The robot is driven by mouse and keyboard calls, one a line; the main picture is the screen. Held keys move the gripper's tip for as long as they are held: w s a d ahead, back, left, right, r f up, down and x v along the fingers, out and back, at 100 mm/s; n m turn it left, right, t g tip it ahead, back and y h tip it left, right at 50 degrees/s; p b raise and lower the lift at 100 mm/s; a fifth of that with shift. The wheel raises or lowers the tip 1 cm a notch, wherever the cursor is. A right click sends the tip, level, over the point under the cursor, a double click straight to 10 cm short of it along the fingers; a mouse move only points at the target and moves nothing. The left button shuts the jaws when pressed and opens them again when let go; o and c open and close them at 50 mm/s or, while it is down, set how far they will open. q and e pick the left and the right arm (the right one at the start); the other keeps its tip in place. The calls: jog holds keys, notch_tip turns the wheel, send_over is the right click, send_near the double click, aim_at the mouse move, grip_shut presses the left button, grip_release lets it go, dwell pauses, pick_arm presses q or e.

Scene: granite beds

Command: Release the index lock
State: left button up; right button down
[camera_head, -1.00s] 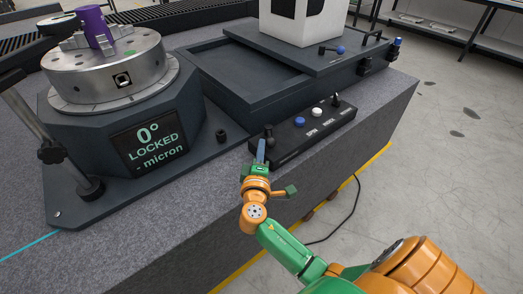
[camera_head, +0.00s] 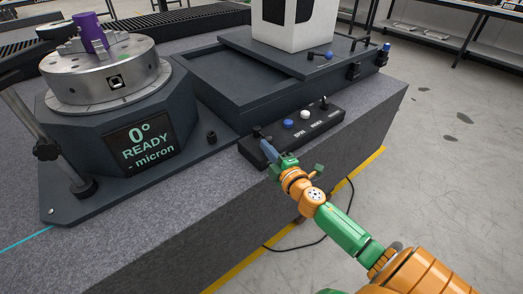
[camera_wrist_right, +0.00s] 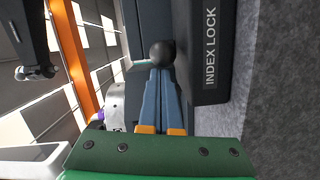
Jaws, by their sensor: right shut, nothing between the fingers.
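The index lock is a small lever with a black ball knob (camera_head: 257,132) at the left end of the dark control box (camera_head: 322,121). In the right wrist view the knob (camera_wrist_right: 162,53) sits at the tips of my fingers, beside the "INDEX LOCK" label (camera_wrist_right: 210,48). My right gripper (camera_head: 264,144) is shut with nothing between its blue fingers. Its tips are at or very near the knob; I cannot tell if they touch. The display (camera_head: 143,147) on the rotary table's base reads "0° READY - micron". My left gripper is not in view.
The round metal rotary table (camera_head: 105,75) carries a purple part (camera_head: 91,32). A blue button (camera_head: 288,124) and a white button (camera_head: 305,114) are on the control box. A white block (camera_head: 297,25) stands on the dark slide. The granite front (camera_head: 215,215) is clear.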

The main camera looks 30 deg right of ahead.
aim_at(272, 143)
jog(key=d+n+y+b, duration=0.1)
jog(key=y, duration=0.1)
jog(key=d+n+y, duration=0.2)
jog(key=shift+s+f+y+b, duration=0.2)
jog(key=shift+y+b, duration=0.1)
jog(key=shift+b, duration=0.1)
jog(key=shift+w+d+r+b, duration=0.1)
jog(key=shift+w+d+b, duration=0.1)
jog(key=shift+d, duration=0.4)
jog(key=shift+w+d+b, duration=0.1)
jog(key=shift+d+b, duration=0.05)
jog(key=shift+d, duration=0.45)
jog(key=shift+d+r, duration=0.1)
jog(key=shift+r, duration=0.05)
jog(key=shift+d+r, duration=0.1)
jog(key=shift+d, duration=0.05)
